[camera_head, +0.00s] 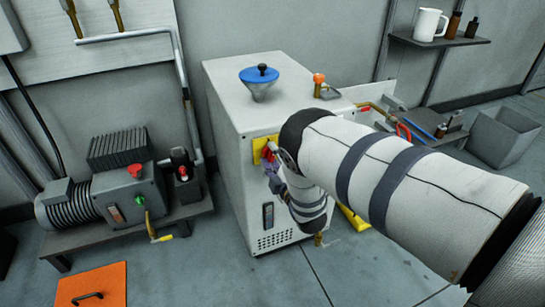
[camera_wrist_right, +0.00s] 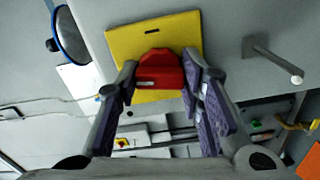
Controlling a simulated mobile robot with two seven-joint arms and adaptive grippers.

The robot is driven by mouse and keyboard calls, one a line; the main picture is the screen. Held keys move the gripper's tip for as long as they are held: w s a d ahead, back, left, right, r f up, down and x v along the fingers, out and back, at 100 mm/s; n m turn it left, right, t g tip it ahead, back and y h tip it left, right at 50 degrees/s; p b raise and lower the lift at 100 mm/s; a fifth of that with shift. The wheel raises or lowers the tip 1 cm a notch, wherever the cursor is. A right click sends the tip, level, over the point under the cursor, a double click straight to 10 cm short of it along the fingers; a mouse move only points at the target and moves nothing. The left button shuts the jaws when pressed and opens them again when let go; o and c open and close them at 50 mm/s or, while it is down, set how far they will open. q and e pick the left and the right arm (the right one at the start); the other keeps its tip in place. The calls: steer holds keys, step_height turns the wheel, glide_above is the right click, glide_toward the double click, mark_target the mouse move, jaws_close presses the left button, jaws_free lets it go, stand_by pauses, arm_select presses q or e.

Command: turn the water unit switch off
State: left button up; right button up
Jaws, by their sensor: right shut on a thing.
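The water unit (camera_head: 230,110) is a white cabinet in the middle of the head view. On its front is a yellow plate (camera_head: 258,152) with a red switch knob (camera_head: 270,147). In the right wrist view the red knob (camera_wrist_right: 160,72) sits on the yellow plate (camera_wrist_right: 127,42), whose narrow dark slot shows beyond the knob. My right gripper (camera_wrist_right: 160,84) has its purple-padded fingers on both sides of the knob and is shut on it. In the head view my right gripper (camera_head: 273,172) is at the plate, partly hidden by my right arm. My left gripper is not in view.
A blue-topped funnel (camera_head: 260,80) and an orange-knobbed valve (camera_head: 320,84) stand on the cabinet. A motor pump unit (camera_head: 115,190) is on a low bench to the left. A shelf (camera_head: 437,41) and a grey bin (camera_head: 503,137) are at the right. An orange floor panel (camera_head: 92,284) lies front left.

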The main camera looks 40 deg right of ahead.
steer(key=shift+n, duration=1.1)
steer(key=o, duration=1.2)
steer(key=shift+c, duration=0.2)
steer(key=shift+s, duration=0.1)
steer(key=v, duration=1.2)
